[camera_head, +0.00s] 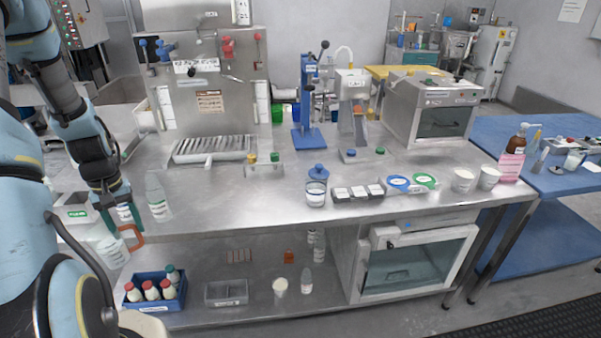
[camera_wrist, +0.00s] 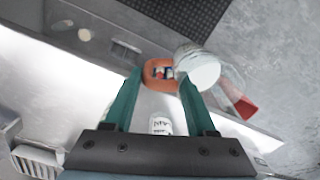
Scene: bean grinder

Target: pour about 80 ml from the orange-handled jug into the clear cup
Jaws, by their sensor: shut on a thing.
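My gripper (camera_wrist: 160,85) is shut on the orange handle (camera_wrist: 146,75) of the jug, its teal fingers on either side. In the head view the orange handle (camera_head: 133,238) is below my gripper (camera_head: 121,226). The clear jug (camera_head: 107,250) hangs at the left front edge of the bench. The wrist view shows the jug's pale body (camera_wrist: 203,73); I cannot tell its liquid level. A clear container with a white label (camera_head: 316,194) stands at the bench's front middle and may be the clear cup. A small labelled white thing (camera_wrist: 160,126) shows between the fingers; its identity is unclear.
A clear bottle (camera_head: 158,200) stands just right of my gripper. A blue crate of bottles (camera_head: 155,291) sits on the lower shelf. Black boxes (camera_head: 357,193) and two white cups (camera_head: 463,181) stand further right. The bench front between the bottle and labelled container is clear.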

